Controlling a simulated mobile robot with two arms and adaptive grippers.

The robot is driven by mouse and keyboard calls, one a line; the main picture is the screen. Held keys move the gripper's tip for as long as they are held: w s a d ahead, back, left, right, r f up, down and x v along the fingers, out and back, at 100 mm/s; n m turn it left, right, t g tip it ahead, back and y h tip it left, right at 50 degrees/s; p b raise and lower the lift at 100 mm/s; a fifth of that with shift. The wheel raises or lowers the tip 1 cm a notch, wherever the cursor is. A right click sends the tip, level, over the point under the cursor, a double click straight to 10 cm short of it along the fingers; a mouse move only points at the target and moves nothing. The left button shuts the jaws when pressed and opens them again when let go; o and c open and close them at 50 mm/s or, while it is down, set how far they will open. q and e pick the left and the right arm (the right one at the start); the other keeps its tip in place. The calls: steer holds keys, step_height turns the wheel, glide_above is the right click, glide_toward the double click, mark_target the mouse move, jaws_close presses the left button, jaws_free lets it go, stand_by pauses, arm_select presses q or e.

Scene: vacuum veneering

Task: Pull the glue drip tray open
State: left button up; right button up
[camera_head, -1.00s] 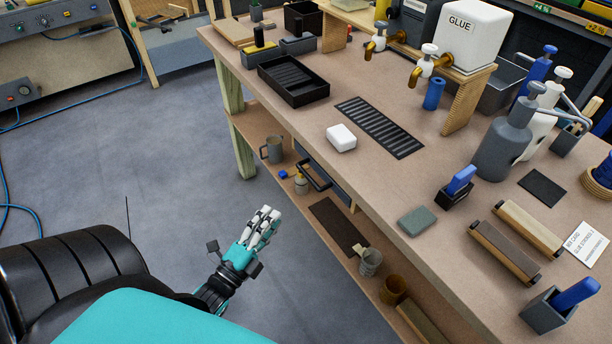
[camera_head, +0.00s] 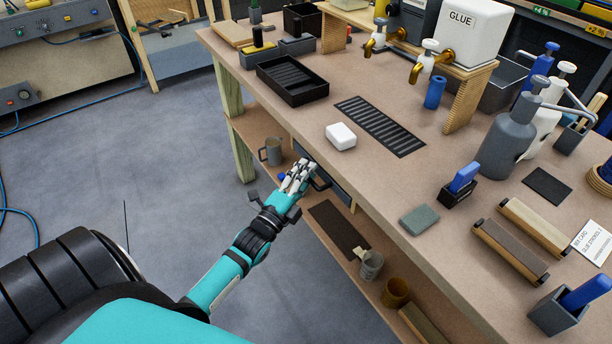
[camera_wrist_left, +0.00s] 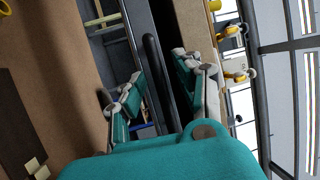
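The glue drip tray (camera_head: 341,186) is a grey drawer under the front edge of the workbench, and it looks shut. Its black bar handle (camera_head: 320,182) is partly hidden by my left gripper (camera_head: 303,168) in the head view. In the left wrist view the dark handle bar (camera_wrist_left: 155,75) lies between the two sets of fingers of my left gripper (camera_wrist_left: 157,80). The fingers are apart on both sides of the bar, with gaps, so the gripper is open. My right gripper is not in view.
The workbench top (camera_head: 300,120) carries a white block (camera_head: 341,136), a black tray (camera_head: 292,80) and several bottles. The lower shelf (camera_head: 262,128) holds a grey mug (camera_head: 270,151) and other cups.

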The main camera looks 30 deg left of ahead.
arm_select(q)
steer(key=shift+c, duration=0.2)
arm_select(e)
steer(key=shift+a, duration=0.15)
arm_select(q)
jaws_close()
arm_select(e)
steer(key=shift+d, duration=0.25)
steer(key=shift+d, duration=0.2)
arm_select(q)
steer(key=shift+s, duration=0.1)
steer(key=s+a+p, duration=0.2)
steer(key=s+a, duration=0.1)
steer(key=s, duration=0.5)
steer(key=s+a+p, duration=0.2)
steer(key=s+a, duration=0.1)
steer(key=s, duration=0.4)
steer(key=shift+s+a, duration=0.2)
steer(key=shift+s, duration=0.15)
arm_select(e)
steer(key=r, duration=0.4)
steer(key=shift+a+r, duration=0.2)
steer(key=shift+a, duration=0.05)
arm_select(q)
steer(key=shift+f, duration=0.15)
